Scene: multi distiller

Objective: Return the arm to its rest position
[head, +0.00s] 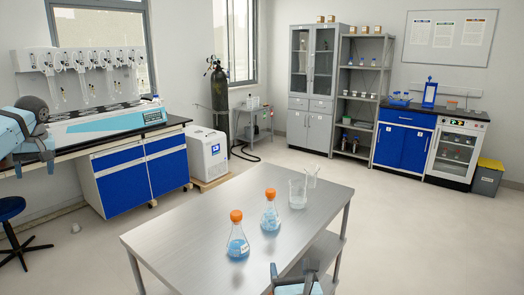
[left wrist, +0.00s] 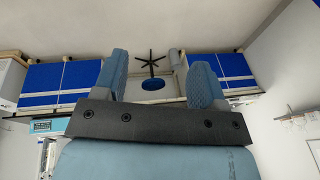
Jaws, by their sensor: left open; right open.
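My left arm (head: 28,130) comes in at the left edge of the head view, raised in front of the long bench. Its fingers are not clear there. In the left wrist view my left gripper (left wrist: 160,70) is open, with a wide gap between its blue fingers and nothing held. My right gripper (head: 293,272) shows only in part at the bottom edge of the head view, by the front edge of the steel table (head: 180,240). It is open, and I see nothing between its fingers.
Two orange-capped flasks with blue liquid (head: 238,243) (head: 270,217) and a glass beaker (head: 298,194) stand on the table. The long bench (head: 80,147) with glass apparatus stands at left, near my left arm. A blue stool (head: 12,208) stands below. The floor at right is clear.

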